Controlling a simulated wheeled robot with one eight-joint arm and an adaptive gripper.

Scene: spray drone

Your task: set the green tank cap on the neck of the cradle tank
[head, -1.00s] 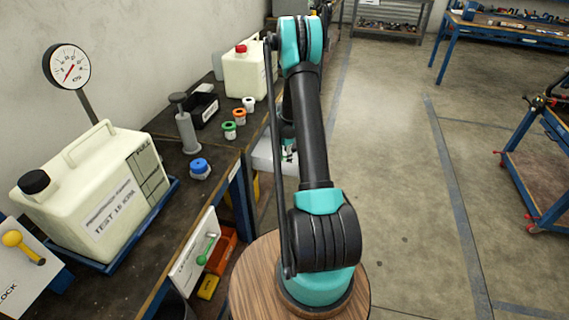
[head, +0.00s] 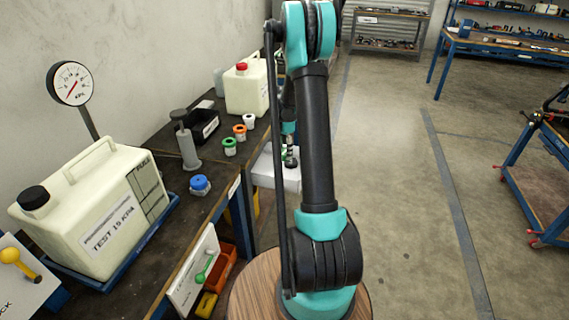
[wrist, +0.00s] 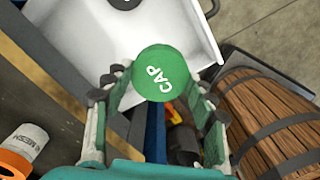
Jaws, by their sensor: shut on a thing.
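My gripper (wrist: 160,92) is shut on the green tank cap (wrist: 154,73), which shows its round top marked CAP between the fingers in the wrist view. In the head view my gripper (head: 290,158) is small and partly hidden by my arm, over a white body (head: 267,176) beside the bench. In the wrist view the white body (wrist: 88,38) lies beyond the cap, with a dark round part (wrist: 124,3) cut off at the top edge. I cannot tell whether this is the cradle tank's neck. A cream tank (head: 95,215) with a black cap sits in a blue tray at left.
On the bench stand a blue-topped fitting (head: 200,185), a green one (head: 229,146), an orange one (head: 239,132) and a white one (head: 249,119). A red-capped tank (head: 246,90) stands behind. A grey post (head: 187,148) rises nearby.

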